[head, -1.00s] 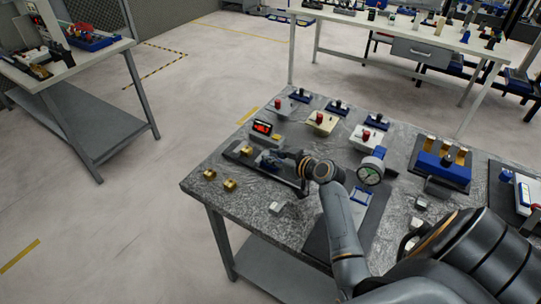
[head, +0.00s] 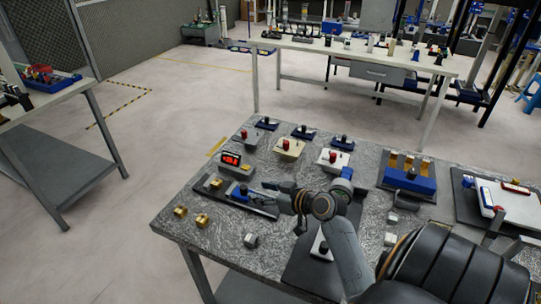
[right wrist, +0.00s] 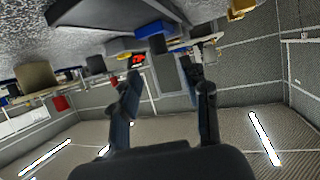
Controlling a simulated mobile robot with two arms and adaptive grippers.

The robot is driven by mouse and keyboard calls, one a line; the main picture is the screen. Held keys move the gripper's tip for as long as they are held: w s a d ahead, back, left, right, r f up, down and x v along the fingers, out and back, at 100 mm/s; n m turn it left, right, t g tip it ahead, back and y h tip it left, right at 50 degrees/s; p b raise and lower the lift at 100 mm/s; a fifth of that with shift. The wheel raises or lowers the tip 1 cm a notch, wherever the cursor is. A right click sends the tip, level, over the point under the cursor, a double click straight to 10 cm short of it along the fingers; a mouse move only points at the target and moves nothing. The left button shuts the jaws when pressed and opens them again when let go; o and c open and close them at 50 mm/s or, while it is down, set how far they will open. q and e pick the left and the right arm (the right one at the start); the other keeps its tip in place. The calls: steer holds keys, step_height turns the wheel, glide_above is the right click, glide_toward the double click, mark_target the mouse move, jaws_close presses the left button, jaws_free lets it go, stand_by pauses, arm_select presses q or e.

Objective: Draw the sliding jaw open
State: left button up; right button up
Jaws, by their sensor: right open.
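A blue sliding jaw (head: 236,190) with a black knob sits on a long dark base (head: 262,208) at the table's left part. A small brass block (head: 216,184) is at the base's left end, with a gap between it and the jaw. My right gripper (head: 268,190) is open and empty, a little to the right of the jaw and apart from it. In the right wrist view the gripper's two fingers (right wrist: 165,88) are spread, with the blue jaw (right wrist: 150,29) beyond them. My left gripper is not in view.
Two brass pieces (head: 190,216) lie in front near the table's edge. Boxes with red knobs (head: 289,147) stand behind, and a blue fixture (head: 408,178) stands to the right. A small grey block (head: 251,240) lies in front.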

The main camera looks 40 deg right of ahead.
steer(key=shift+v, duration=1.8)
steer(key=shift+a+f, duration=0.1)
